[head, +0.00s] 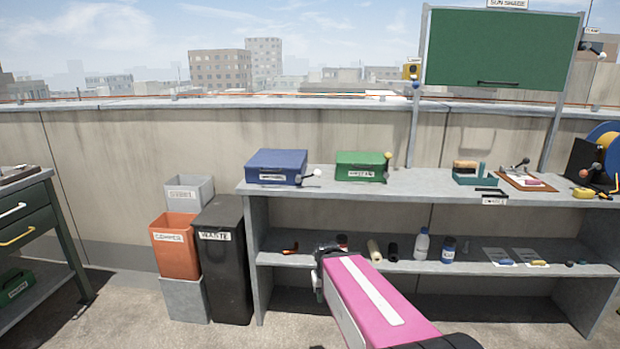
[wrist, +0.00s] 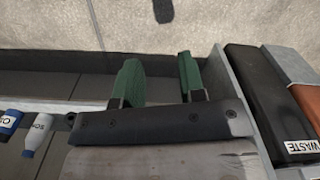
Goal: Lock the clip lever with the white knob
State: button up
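A blue case (head: 276,166) stands on the left end of the bench top. A short lever with a white knob (head: 317,173) sticks out to the right at its front right corner. A green case (head: 361,166) beside it has a lever with a yellowish knob (head: 388,156), which points up. My gripper is in front of the bench and lower than the blue case, its fingers mostly hidden in the head view. In the wrist view my gripper (wrist: 160,75) has its two green fingers apart with nothing between them.
The bench shelf (head: 330,262) holds bottles and rolls. A black waste bin (head: 222,258) and an orange bin (head: 176,245) stand left of the bench. A teal tray (head: 476,177) and a clipboard (head: 522,181) lie farther right. A green panel (head: 500,50) stands above.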

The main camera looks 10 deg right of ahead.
jog(key=shift+w, duration=0.1)
grip_shut()
jog(key=w+r+m+t, duration=0.3)
jog(key=w+t, duration=0.3)
jog(key=w, duration=0.2)
jog(key=w+r+m+t, duration=0.35)
jog(key=w+t, duration=0.25)
jog(key=w, duration=0.2)
notch_tip(320, 180, up, 15)
jog(key=w+d+m+t+h, duration=0.1)
jog(key=d+m+t, duration=0.1)
jog(key=m+t, duration=0.6)
jog(key=shift+w+t+h, duration=0.2)
jog(key=shift+t+h, duration=0.2)
jog(key=shift+t, duration=1.9)
